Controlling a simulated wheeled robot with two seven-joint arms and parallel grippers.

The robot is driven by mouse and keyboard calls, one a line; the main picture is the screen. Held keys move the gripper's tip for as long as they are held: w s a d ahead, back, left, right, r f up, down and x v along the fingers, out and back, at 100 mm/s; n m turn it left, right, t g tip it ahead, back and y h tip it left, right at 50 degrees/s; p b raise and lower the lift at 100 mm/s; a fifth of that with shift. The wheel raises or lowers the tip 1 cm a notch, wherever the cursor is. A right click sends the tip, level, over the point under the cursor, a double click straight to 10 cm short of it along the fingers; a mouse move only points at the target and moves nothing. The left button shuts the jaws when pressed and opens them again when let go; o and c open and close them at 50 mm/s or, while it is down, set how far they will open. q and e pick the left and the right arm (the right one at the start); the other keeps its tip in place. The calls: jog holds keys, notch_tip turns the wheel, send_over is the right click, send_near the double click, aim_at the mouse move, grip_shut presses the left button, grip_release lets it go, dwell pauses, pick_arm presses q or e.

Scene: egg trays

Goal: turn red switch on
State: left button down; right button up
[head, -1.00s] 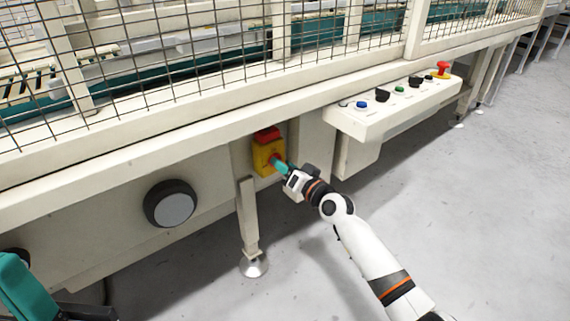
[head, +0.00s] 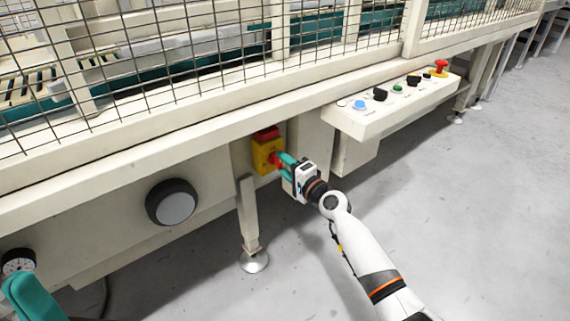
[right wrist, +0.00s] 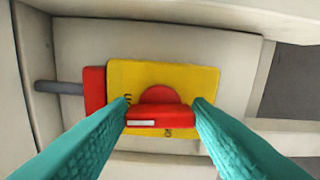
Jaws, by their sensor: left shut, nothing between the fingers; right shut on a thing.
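The red switch is a red rotary knob (right wrist: 160,110) on a yellow plate (right wrist: 200,80), mounted on the machine's front below the ledge. In the right wrist view its bar lies crosswise between my two teal fingers. In the head view the yellow switch box (head: 264,158) has a red part on top, and my fingers partly hide the knob. My right gripper (head: 282,160) is shut on the knob, with a fingertip at each end of the bar; it also shows in the right wrist view (right wrist: 162,108). My left gripper (head: 33,297) is at the lower left corner, partly out of frame.
A control panel (head: 385,113) with several buttons and a red mushroom button (head: 441,66) juts out to the right. A black round knob (head: 172,203) and a gauge (head: 18,262) are left. A machine leg (head: 248,215) stands close by. Floor at right is clear.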

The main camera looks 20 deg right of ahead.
jog(key=shift+m, duration=0.6)
jog(key=o, duration=1)
jog(key=shift+p+v, duration=1.05)
jog(key=shift+v, duration=5)
